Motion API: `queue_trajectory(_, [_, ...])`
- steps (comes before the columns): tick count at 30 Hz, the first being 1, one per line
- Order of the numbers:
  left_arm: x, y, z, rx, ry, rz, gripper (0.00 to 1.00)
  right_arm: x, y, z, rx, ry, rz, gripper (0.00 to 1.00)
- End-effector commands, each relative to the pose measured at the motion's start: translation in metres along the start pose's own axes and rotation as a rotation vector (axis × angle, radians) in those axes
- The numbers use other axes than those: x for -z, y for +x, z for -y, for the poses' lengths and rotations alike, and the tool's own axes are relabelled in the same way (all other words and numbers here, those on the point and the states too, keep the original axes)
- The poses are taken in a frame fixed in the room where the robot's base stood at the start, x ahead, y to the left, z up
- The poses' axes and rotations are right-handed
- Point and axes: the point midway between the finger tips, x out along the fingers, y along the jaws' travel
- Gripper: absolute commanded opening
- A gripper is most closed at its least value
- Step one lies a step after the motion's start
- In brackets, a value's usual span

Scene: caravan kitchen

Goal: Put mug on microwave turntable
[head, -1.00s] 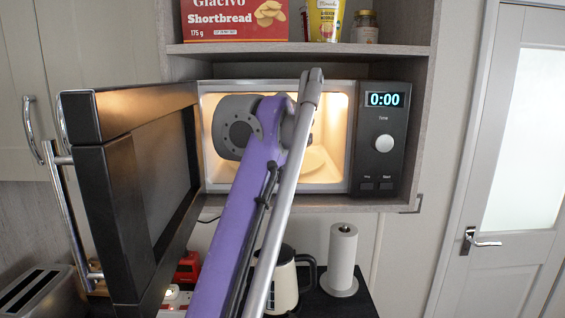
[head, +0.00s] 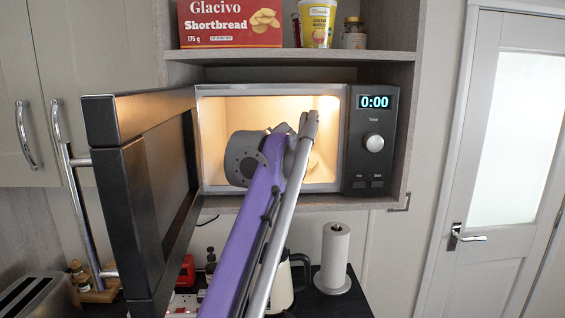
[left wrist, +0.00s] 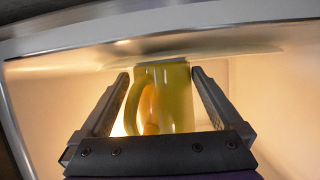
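The yellow mug (left wrist: 177,100) is inside the lit microwave (head: 210,160), between the two fingers of my left gripper (left wrist: 161,78) in the left wrist view. Both fingertips lie close against its sides, and its handle shows on the left. In the head view, my purple left arm reaches into the microwave and hides the mug and the fingertips. A pale flat disc, which looks like the turntable (left wrist: 240,52), shows behind the mug in the left wrist view. I cannot tell whether the mug touches it. My right gripper is not in view.
The open microwave door (head: 150,180) stands left of my arm, and the control panel (head: 370,145) is on the right. A shelf (head: 290,54) with a shortbread box (head: 230,25) is above. A kettle (head: 285,285) and paper roll (head: 334,255) stand below.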

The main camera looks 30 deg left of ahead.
Motion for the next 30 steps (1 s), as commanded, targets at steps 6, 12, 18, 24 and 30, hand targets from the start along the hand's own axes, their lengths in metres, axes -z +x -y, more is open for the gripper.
queue_trajectory(6, [-0.001, -0.003, 0.000, 0.000, 0.001, 0.001, 1.00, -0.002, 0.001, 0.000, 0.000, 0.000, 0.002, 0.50])
queue_trajectory(12, [-0.001, -0.032, 0.000, -0.002, 0.002, 0.001, 1.00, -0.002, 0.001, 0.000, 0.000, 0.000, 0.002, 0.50])
queue_trajectory(18, [-0.002, -0.076, 0.000, -0.002, 0.003, 0.001, 1.00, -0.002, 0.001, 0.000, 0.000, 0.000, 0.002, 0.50])
queue_trajectory(24, [-0.001, -0.108, 0.000, -0.001, 0.003, 0.001, 1.00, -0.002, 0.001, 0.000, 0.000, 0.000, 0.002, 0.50])
queue_trajectory(30, [-0.001, -0.120, 0.000, 0.000, 0.001, 0.001, 1.00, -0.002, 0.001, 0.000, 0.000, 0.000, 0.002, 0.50])
